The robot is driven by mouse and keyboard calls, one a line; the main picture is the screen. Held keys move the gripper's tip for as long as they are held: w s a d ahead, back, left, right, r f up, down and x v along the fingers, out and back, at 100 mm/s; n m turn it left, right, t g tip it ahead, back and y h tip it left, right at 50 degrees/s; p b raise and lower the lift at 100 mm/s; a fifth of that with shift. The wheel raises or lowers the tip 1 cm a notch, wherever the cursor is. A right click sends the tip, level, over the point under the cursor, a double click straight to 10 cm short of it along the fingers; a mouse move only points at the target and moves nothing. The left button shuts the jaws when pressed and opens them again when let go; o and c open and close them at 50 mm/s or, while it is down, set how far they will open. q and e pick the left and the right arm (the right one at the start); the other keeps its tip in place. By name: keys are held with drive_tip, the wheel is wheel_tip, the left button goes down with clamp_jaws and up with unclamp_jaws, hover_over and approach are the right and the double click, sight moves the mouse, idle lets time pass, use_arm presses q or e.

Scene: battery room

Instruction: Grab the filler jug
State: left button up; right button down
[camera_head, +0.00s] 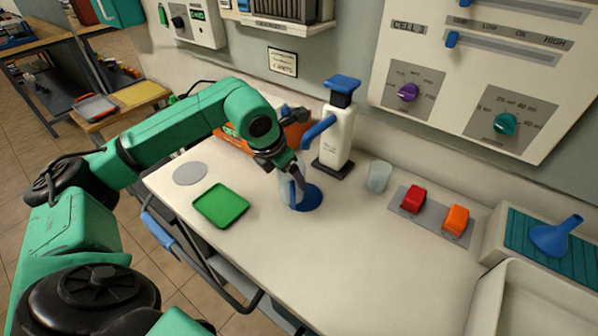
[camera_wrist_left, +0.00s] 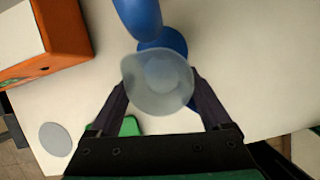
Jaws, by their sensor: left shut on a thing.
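The filler jug (camera_head: 284,187) is a pale translucent vessel standing at the blue round pad (camera_head: 311,198) below the dispenser's blue spout (camera_head: 319,129). My left gripper (camera_head: 297,180) is at the jug and shut on it, partly hiding it in the head view. In the left wrist view the jug's round open top (camera_wrist_left: 158,80) lies between the two dark fingers of my left gripper (camera_wrist_left: 160,97). The spout (camera_wrist_left: 139,16) shows just beyond the jug there. My right gripper is in neither view.
The white dispenser (camera_head: 337,135) with a blue top stands behind the jug. A clear cup (camera_head: 379,176) and a grey plate (camera_head: 431,215) with red and orange switches are to its right. A green tray (camera_head: 221,205) and a grey disc (camera_head: 190,173) lie left. An orange box (camera_head: 295,132) is behind.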

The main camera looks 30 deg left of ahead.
use_arm(q)
drive_tip(key=s+a+b, duration=0.3)
drive_tip(key=s+b, duration=0.3)
drive_tip(key=s, duration=0.7)
drive_tip(key=shift+s, duration=0.3)
idle(2.4)
